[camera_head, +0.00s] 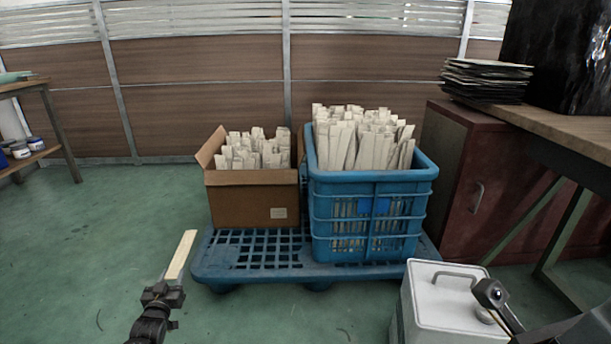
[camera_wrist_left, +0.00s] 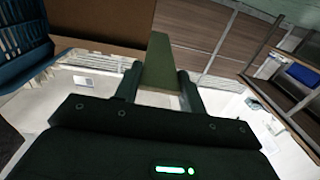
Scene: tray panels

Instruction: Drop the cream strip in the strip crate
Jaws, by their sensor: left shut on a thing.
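The cream strip (camera_head: 181,254) is held tilted upward by my left gripper (camera_head: 165,290), above the green floor at the lower left of the head view. In the left wrist view the strip (camera_wrist_left: 158,62) stands between the two fingers of my left gripper (camera_wrist_left: 157,92) and looks dark in shadow. The blue plastic crate (camera_head: 374,181), full of upright cream strips (camera_head: 362,140), stands on the right of the pallet. The strip is apart from it, to its left and nearer to me. My right gripper (camera_head: 490,292) shows partly at the lower right; its fingers are unclear.
A cardboard box (camera_head: 248,202) with similar strips stands left of the crate on a blue pallet (camera_head: 265,272). A white lidded container (camera_head: 450,310) with a handle is in front at the right. A dark red cabinet (camera_head: 470,190) and a workbench flank the right. Floor at left is clear.

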